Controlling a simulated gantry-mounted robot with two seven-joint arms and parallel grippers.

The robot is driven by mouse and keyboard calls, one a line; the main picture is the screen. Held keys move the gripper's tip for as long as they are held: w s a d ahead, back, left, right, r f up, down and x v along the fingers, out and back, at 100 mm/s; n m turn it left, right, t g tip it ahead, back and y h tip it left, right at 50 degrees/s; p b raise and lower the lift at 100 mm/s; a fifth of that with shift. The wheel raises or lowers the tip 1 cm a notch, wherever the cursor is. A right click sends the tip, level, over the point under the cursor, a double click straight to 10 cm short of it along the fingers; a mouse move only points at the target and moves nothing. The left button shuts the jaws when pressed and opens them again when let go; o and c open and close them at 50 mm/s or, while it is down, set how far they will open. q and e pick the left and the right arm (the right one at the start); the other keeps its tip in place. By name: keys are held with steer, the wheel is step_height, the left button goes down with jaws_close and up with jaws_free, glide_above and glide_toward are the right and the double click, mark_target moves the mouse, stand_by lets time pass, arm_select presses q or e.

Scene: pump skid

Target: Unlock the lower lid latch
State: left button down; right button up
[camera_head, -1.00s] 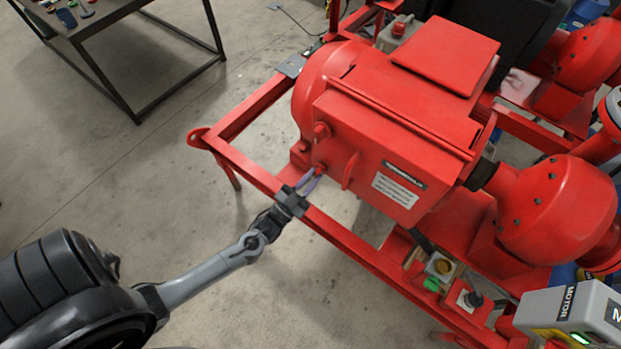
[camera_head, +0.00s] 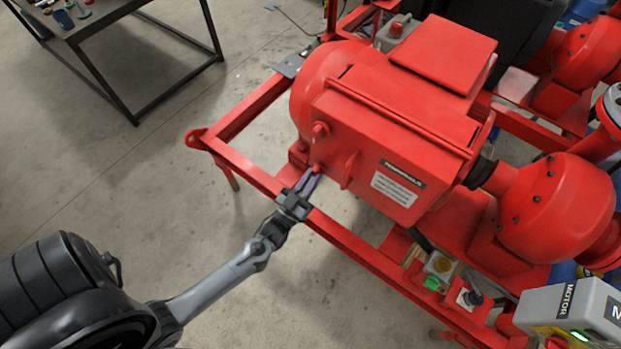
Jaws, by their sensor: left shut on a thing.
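The red pump housing (camera_head: 390,130) has a lid on its near side with a label plate. Two round red latch knobs sit at the lid's left edge: the upper latch (camera_head: 320,130) and the lower latch (camera_head: 316,168). My left gripper (camera_head: 308,182) reaches up from the lower left, with its fingertips at the lower latch. It is shut on the lower latch, which its fingers partly hide. My right gripper is not in view.
The red skid frame (camera_head: 240,163) runs below and left of the housing, close under my left gripper. A motor control box (camera_head: 572,312) and several small switches stand at lower right. A dark table (camera_head: 100,25) stands at upper left. The floor between is clear.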

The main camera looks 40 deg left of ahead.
arm_select(q)
steer(key=c, duration=1.1)
jaws_free()
steer(key=shift+b+v, duration=0.75)
steer(key=shift+v, duration=4.7)
steer(key=shift+f, duration=0.1)
